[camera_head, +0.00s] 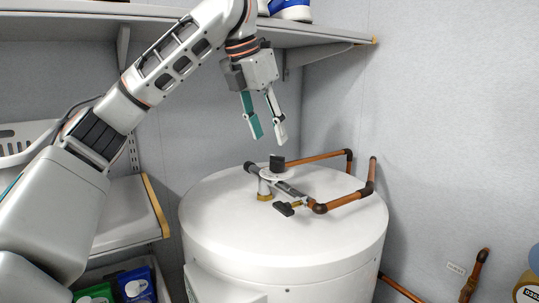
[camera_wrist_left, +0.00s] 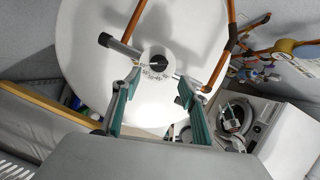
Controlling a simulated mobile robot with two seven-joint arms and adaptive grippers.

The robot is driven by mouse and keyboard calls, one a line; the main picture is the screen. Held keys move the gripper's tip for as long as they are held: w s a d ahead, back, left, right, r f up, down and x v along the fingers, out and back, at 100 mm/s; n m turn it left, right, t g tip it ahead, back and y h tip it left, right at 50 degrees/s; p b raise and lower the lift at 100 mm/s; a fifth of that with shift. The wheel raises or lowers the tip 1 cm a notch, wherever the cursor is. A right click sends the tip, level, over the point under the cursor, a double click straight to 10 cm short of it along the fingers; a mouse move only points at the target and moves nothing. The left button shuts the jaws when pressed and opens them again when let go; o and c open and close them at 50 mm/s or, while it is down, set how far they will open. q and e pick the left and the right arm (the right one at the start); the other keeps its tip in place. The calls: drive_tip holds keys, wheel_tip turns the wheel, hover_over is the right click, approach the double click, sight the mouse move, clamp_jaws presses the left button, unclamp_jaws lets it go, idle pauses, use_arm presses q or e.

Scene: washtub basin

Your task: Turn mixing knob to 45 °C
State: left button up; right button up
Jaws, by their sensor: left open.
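The mixing knob (camera_head: 277,163) is a small black cylinder on a pale round dial, on top of the white tank (camera_head: 225,215). In the left wrist view the knob (camera_wrist_left: 157,62) sits at the dial's middle, with printed temperature marks (camera_wrist_left: 156,74) on the near side. They are too small to read surely. My left gripper (camera_head: 268,140) is open and empty above the knob, fingers pointing down and apart from it. In the left wrist view its fingers (camera_wrist_left: 158,114) spread to either side, short of the dial.
Copper pipes (camera_head: 345,199) run from the valve to the right. A shelf (camera_head: 320,32) overhangs behind my arm, and a lower shelf (camera_head: 125,215) stands left. A white machine (camera_wrist_left: 270,125) shows at right in the wrist view.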

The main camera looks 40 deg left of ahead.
sight(276, 159)
use_arm(q)
drive_tip(key=shift+a+x, duration=0.2)
drive_tip(key=shift+x, duration=3.85)
drive_tip(key=c, duration=1.1)
